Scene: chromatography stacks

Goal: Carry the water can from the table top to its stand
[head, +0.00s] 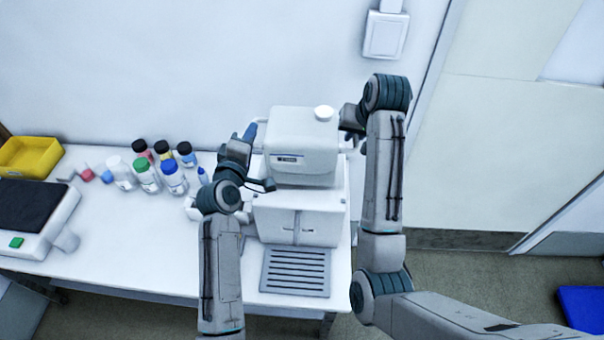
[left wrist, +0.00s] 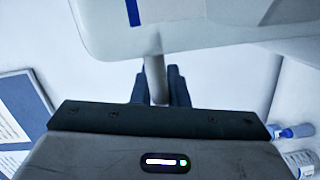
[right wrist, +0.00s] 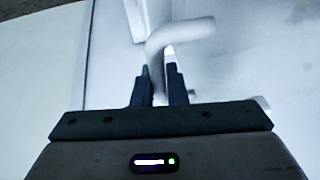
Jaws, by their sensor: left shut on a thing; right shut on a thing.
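The water can (head: 300,150) is a white box with a round white cap and a small dark label. It appears upright, above or on a white two-door unit (head: 300,215), perhaps its stand. I cannot tell whether they touch. My left gripper (head: 258,160) is at the can's left side; in the left wrist view its fingers (left wrist: 160,88) are shut on a white bar handle (left wrist: 154,70) by the can (left wrist: 190,25). My right gripper (head: 353,122) is at the can's right side, partly hidden; in the right wrist view its fingers (right wrist: 160,88) are shut on a curved white handle (right wrist: 172,38).
A slotted grey tray (head: 296,271) is in front of the unit. Several capped bottles (head: 146,175), a yellow bin (head: 30,157) and a balance-like device (head: 35,215) stand to the left. The table (head: 140,240) is clear at front left. A wall box (head: 386,35) hangs above.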

